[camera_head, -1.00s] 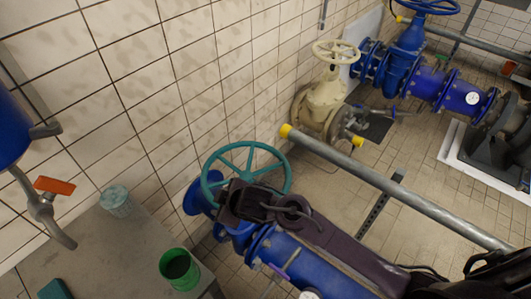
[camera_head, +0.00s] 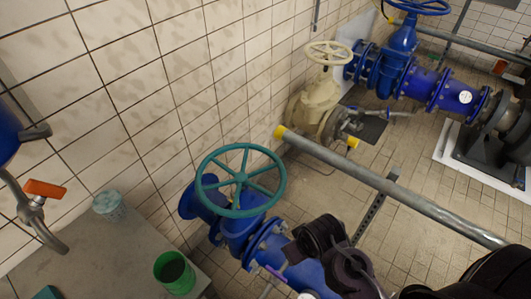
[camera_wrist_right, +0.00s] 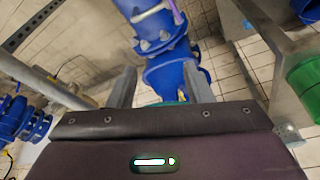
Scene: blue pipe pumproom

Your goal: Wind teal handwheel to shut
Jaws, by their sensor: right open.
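The teal handwheel (camera_head: 240,147) sits on top of a blue valve (camera_head: 240,232) beside the tiled wall, with its whole rim in sight in the head view. In the right wrist view only a sliver of teal (camera_wrist_right: 168,103) shows above the dark gripper body. My right gripper (camera_wrist_right: 158,72) is open, its two grey fingers apart with blue pipework beyond them and nothing held. In the head view my dark right arm is at the lower right, apart from the wheel; its fingers cannot be made out there. My left gripper is not in view.
A grey pipe with a yellow end (camera_head: 282,131) runs past the wheel's right side. A cream valve (camera_head: 322,95) stands behind. A grey bench (camera_head: 122,250) at left holds a green cup (camera_head: 174,273) and a pale teal cup (camera_head: 108,206). An orange-handled tap (camera_head: 44,188) is above it.

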